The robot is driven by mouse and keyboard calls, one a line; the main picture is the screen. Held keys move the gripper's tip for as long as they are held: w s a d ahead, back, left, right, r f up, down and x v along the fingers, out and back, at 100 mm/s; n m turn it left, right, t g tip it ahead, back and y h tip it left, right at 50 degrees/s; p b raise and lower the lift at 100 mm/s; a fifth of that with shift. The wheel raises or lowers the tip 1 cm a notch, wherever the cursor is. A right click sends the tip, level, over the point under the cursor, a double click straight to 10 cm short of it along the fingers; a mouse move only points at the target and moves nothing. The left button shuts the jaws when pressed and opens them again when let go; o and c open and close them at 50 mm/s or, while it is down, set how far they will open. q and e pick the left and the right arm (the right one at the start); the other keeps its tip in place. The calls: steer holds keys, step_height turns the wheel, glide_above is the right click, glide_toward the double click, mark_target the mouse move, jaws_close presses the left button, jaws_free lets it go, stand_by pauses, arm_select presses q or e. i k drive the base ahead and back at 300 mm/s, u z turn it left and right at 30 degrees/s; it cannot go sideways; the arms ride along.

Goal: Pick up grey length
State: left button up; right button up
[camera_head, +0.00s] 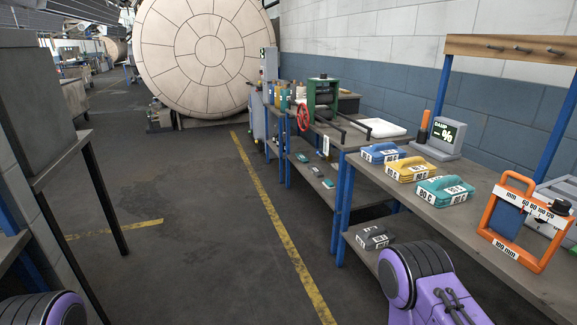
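A dark grey folded length (375,238) with white labels lies on the lower shelf (352,236) of the right-hand bench, near the shelf's front edge. It stands apart from the other lengths. A blue length (383,152), a yellow length (412,169) and a teal length (444,191) lie in a row on the bench top above. Purple parts of my own arms show at the bottom left and bottom right. Neither gripper shows in the view, so I cannot see what they hold.
The bench top (478,225) overhangs the lower shelf. On it stand an orange frame (517,222) and a meter with a screen (440,138). A green hand-cranked machine (322,98) stands farther back. The floor (200,220) left of the bench is clear. A grey cabinet (35,105) stands left.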

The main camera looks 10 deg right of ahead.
mark_target(370, 238)
steer(key=i, duration=2.8)
steer(key=z, duration=2.7)
steer(key=i, duration=0.5)
steer(key=u, duration=0.05)
